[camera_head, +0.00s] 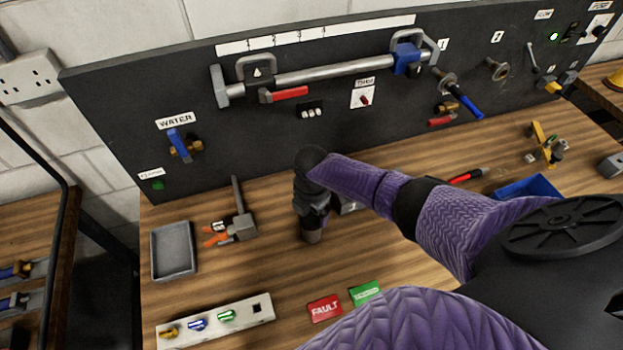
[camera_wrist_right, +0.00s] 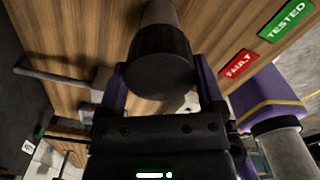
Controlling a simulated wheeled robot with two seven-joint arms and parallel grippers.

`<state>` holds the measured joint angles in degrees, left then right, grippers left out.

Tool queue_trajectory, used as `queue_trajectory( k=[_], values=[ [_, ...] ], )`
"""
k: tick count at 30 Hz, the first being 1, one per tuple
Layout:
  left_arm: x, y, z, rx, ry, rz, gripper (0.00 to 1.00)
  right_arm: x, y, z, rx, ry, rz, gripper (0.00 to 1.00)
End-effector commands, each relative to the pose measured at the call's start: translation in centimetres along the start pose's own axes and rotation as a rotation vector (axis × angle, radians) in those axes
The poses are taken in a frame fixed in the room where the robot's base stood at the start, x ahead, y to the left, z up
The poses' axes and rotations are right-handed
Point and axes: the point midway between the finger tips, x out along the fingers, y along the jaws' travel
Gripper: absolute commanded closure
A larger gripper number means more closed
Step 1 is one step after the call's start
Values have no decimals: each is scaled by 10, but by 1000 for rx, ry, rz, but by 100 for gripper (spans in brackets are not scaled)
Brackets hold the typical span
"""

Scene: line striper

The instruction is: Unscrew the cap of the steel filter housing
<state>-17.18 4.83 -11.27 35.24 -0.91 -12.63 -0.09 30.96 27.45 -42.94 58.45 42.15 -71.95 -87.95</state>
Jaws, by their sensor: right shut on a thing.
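The steel filter housing (camera_head: 313,236) stands on the wooden bench below my right gripper (camera_head: 312,222); only its lower part shows in the head view. In the right wrist view, its grey body (camera_wrist_right: 160,14) runs up to the top edge and ends in a wide, dark round cap (camera_wrist_right: 160,72). My right gripper (camera_wrist_right: 161,88) has one finger on each side of the cap and is shut on it. The gripper hides most of the cap in the head view. My left gripper is not in view.
A grey tray (camera_head: 173,250), a hammer-like tool (camera_head: 243,225) and orange-handled pliers (camera_head: 216,236) lie left. A white block (camera_head: 216,320) with coloured parts lies in front. Red FAULT (camera_head: 325,308) and green (camera_head: 365,293) cards lie nearby. A black panel (camera_head: 200,100) with valves and pipework stands behind.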

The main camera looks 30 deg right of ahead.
Motion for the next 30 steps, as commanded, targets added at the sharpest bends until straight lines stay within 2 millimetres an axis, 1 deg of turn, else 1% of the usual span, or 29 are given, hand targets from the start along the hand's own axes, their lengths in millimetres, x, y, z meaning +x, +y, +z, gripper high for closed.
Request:
queue_trajectory(
  k=[1,3,9,10,11,21,23,24,29,30],
  values=[
    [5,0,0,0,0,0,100,1,1,1,-85,-3,4,84],
    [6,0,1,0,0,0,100,1,1,1,-173,-3,3,84],
    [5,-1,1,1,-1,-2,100,-1,1,1,-188,-2,3,84],
    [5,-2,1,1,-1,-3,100,-1,1,1,-187,-2,3,7],
    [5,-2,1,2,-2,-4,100,-1,1,1,-187,-2,3,1],
    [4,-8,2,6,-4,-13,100,0,0,0,-175,-1,1,0],
    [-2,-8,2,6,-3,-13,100,-3,0,0,-78,2,1,0],
    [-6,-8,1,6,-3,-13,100,-4,0,-1,19,2,1,0],
    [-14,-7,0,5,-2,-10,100,-3,0,0,285,1,0,0],
    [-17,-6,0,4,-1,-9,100,-3,0,-1,378,3,-1,0]
  ],
)
